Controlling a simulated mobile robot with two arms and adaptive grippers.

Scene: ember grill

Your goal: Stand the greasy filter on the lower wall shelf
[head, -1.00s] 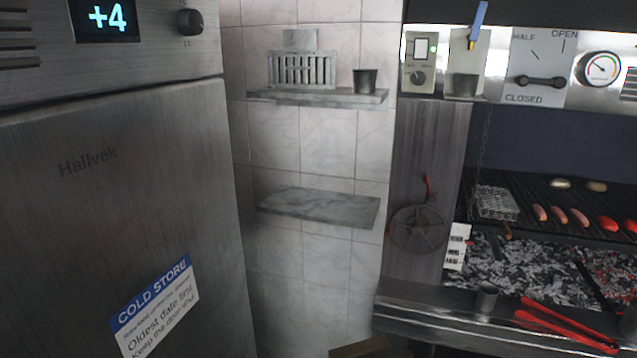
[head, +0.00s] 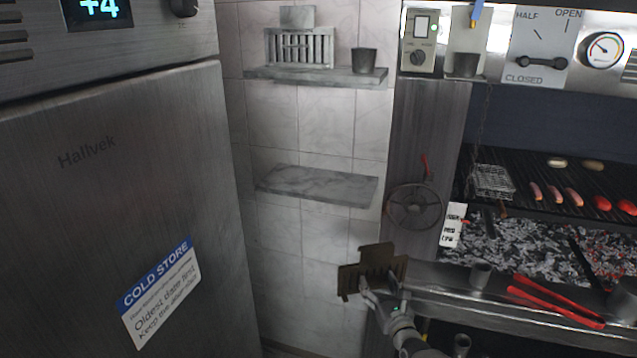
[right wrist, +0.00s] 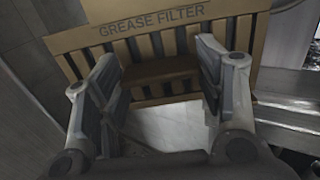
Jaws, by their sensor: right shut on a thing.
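The greasy filter (head: 374,268) is a brown slotted plate with a raised tab. In the head view it is held upright below and right of the lower wall shelf (head: 318,184), apart from it. My right gripper (head: 384,294) is shut on the filter from below. In the right wrist view the filter (right wrist: 160,42), lettered GREASE FILTER, spans the top, with my right gripper's fingers (right wrist: 158,90) at its lower part. The lower shelf is a bare grey marble slab on the tiled wall. My left gripper is not in view.
The upper shelf (head: 318,76) holds a grey slotted filter (head: 299,47) and a dark cup (head: 364,60). A steel cold store (head: 110,200) stands at left. The grill (head: 540,190) with food and embers is at right, with red tongs (head: 555,302) on its front ledge.

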